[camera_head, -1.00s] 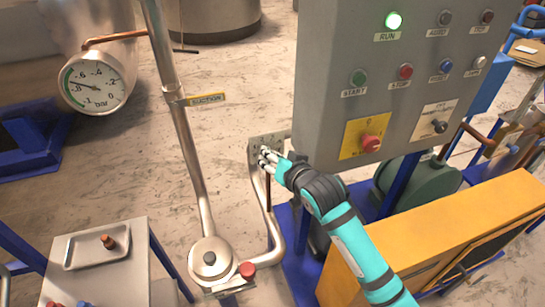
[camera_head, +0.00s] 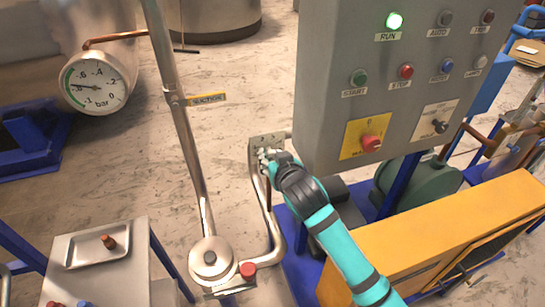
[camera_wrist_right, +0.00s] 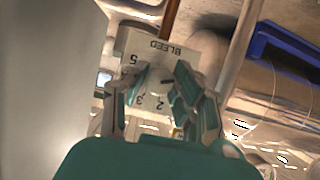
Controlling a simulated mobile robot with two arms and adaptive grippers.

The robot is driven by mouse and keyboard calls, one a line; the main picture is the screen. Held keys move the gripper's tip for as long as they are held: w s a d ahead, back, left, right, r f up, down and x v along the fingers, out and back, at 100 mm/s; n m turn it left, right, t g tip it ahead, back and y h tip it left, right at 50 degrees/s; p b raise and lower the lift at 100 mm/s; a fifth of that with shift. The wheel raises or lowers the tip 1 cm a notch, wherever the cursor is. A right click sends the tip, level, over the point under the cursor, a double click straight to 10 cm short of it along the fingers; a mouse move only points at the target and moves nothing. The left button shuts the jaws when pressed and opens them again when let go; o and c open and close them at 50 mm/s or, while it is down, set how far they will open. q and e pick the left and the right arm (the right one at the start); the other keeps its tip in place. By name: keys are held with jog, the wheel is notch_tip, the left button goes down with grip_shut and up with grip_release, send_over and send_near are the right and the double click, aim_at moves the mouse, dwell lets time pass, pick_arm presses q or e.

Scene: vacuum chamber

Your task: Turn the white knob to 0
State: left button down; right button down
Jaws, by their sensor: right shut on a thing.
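The bleed plate (camera_head: 274,139) stands beside the thin pipe, left of the grey control box, in the head view. In the right wrist view this pale plate (camera_wrist_right: 133,47) reads BLEED and has digits; 5, 3 and 2 show. The white knob (camera_wrist_right: 155,82) sits on the plate between my right gripper's fingers, partly hidden by them. My right gripper (camera_head: 265,158) is at the plate, shut on the knob; it also shows in the right wrist view (camera_wrist_right: 152,95). I cannot tell which digit the knob points to. My left gripper is not in view.
The grey control box (camera_head: 330,100) overhangs close to the right of my right gripper. The suction pipe (camera_head: 186,130) rises to the left. A round gauge (camera_head: 98,84) hangs at upper left. A metal tray (camera_head: 98,262) lies on a stand at lower left.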

jog(key=shift+f, duration=0.25)
jog(key=c, duration=1.3)
grip_release()
jog(key=shift+o, duration=1.2)
jog(key=shift+r, duration=0.15)
jog(key=v, duration=1.2)
jog(key=shift+r, duration=0.1)
